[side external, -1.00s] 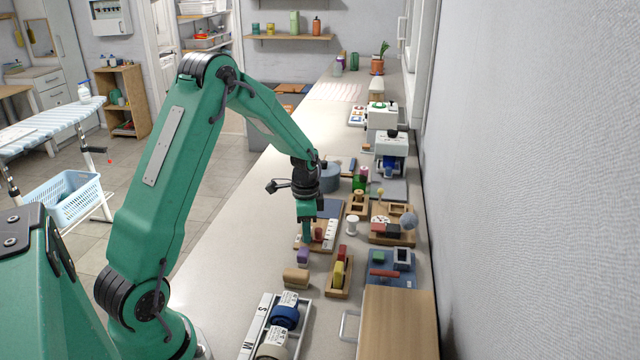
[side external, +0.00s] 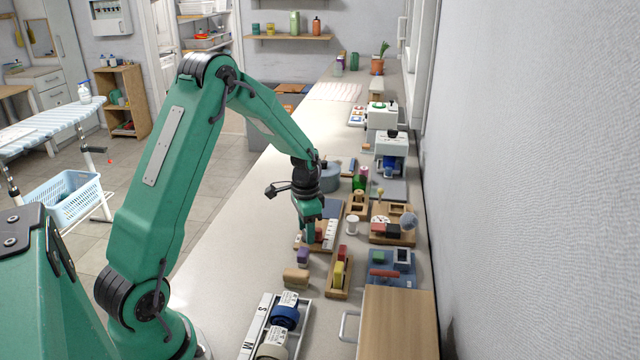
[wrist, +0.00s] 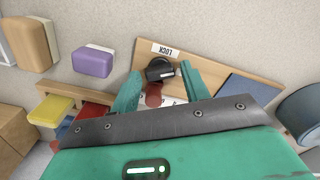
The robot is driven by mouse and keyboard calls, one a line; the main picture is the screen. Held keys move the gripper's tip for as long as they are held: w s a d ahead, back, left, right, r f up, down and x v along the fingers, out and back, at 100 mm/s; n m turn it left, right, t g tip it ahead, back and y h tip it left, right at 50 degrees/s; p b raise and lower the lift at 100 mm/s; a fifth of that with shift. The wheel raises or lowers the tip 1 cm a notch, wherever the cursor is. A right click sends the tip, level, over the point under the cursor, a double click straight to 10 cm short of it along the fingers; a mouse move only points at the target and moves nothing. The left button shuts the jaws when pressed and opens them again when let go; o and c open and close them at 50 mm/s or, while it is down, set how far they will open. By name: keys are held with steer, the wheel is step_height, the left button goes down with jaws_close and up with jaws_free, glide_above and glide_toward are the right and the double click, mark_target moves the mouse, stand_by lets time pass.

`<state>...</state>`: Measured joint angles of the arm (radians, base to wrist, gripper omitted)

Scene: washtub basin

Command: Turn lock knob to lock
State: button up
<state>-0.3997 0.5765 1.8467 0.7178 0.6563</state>
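The lock knob (wrist: 159,70) is a dark round knob with a pale mark on its right side, on a wooden board (wrist: 207,62) in the wrist view. A white label reading LOCK (wrist: 165,50) is beside it. My gripper (wrist: 160,71) is open, with one green finger on each side of the knob. The right finger is close to the knob; I cannot tell whether it touches. A gap shows at the left finger. A dark red piece (wrist: 153,95) is partly hidden below the knob. In the side view my gripper (side external: 309,238) is low over the board (side external: 329,245).
A purple block (wrist: 93,61) and a tan block (wrist: 36,44) lie left of the board. A wooden holder with yellow (wrist: 50,110) and red pieces is lower left. A blue pad (wrist: 246,89) lies on the board's right. A label tray (side external: 262,310) stands nearer the camera.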

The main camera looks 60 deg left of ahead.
steer(key=shift+o, duration=0.5)
steer(key=shift+r, duration=0.15)
steer(key=shift+r, duration=3.8)
steer(key=shift+o, duration=0.3)
steer(key=m, duration=0.4)
steer(key=shift+f, duration=0.15)
steer(key=shift+f, duration=3.8)
steer(key=c, duration=1)
